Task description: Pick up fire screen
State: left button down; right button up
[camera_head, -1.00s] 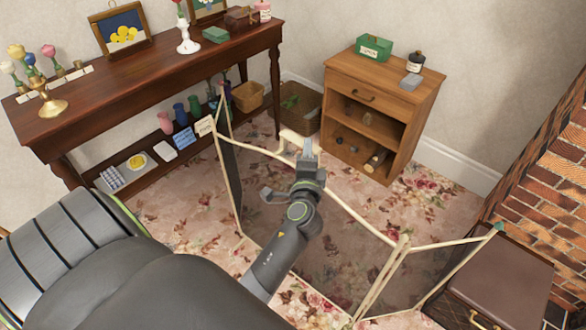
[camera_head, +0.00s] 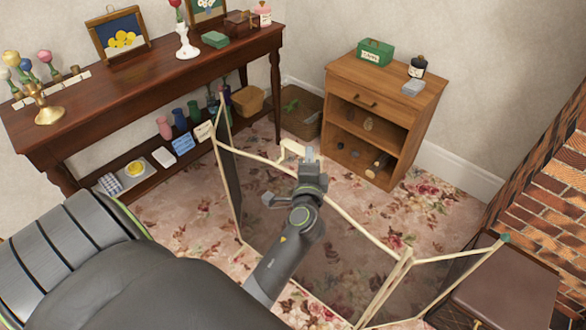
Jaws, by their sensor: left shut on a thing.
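The fire screen (camera_head: 345,268) is a folding screen with a cream frame and dark see-through mesh panels. It stands upright, its side panels angled from the wide middle one. My left gripper (camera_head: 311,155) is at the middle of its top edge, shut on the cream handle (camera_head: 292,149) or top rail there. The fingertips partly hide the hold. My left arm covers part of the middle panel. I cannot tell whether the screen's feet touch the floor. My right gripper is not in view.
A dark wooden console table (camera_head: 120,80) with vases and pictures stands at the left. A small wooden cabinet (camera_head: 400,85) and baskets (camera_head: 300,110) are behind. A brown leather-topped box (camera_head: 512,280) and brick fireplace (camera_head: 545,190) are at the right. Flowered carpet (camera_head: 425,215) lies between.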

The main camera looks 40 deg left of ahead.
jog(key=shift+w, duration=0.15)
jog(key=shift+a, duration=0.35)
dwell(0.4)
pick_arm(q)
jog(key=shift+w+r, duration=0.1)
jog(key=shift+r, duration=0.15)
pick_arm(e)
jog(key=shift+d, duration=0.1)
pick_arm(q)
jog(key=shift+a+r, duration=0.1)
jog(key=shift+r, duration=0.35)
notch_tip(320, 180, up, 8)
jog(key=p, duration=0.3)
jog(key=shift+f, duration=0.15)
jog(key=shift+r, duration=0.7)
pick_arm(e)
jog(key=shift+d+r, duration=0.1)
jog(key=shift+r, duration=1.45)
